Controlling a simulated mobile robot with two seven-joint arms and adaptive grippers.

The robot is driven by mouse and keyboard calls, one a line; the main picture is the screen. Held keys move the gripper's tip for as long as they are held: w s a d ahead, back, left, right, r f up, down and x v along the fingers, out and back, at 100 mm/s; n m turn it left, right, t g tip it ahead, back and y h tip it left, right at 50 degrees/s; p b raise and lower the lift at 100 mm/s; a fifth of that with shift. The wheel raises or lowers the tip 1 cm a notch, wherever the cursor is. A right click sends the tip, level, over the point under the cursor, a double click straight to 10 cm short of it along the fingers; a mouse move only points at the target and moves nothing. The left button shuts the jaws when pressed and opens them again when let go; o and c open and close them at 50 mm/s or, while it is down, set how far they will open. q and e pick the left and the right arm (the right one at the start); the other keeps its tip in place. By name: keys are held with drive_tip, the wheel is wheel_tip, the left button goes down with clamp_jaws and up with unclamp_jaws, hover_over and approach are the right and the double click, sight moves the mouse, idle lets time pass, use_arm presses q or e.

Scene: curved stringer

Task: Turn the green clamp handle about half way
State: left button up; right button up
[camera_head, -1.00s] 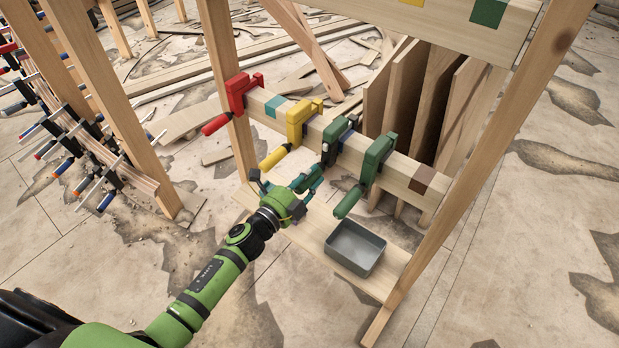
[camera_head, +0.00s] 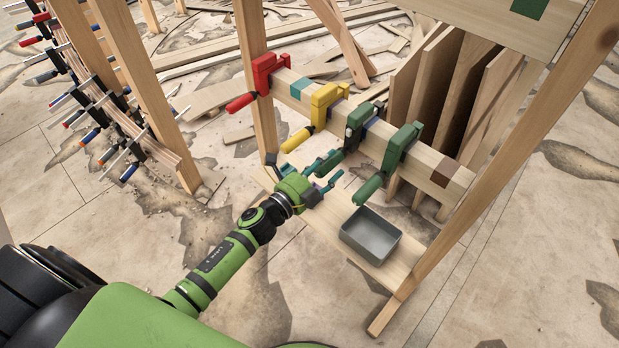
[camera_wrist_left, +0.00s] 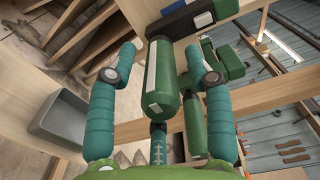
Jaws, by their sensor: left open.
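Two green clamps hang on the wooden beam in the head view: one with dark parts (camera_head: 362,127) and, to its right, one (camera_head: 400,150) with a long green handle (camera_head: 369,189) pointing down and left. My left gripper (camera_head: 331,172) is open just below the first one, whose handle is largely hidden behind the fingers. In the left wrist view, a green handle (camera_wrist_left: 162,85) with a white mark lies between the spread teal fingers, with gaps to both side fingers. A second green handle (camera_wrist_left: 194,105) shows behind it. My right gripper is out of view.
A yellow clamp (camera_head: 326,104) and a red clamp (camera_head: 268,73) sit further left on the beam. A grey metal bin (camera_head: 371,238) stands on the lower board (camera_head: 318,228), right of my gripper. A slanted wooden post (camera_head: 500,165) bounds the right side.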

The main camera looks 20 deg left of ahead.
use_arm(q)
drive_tip(key=v, duration=1)
drive_tip(key=shift+s, duration=0.2)
drive_tip(key=shift+s+a, duration=0.1)
drive_tip(key=shift+v, duration=1.7)
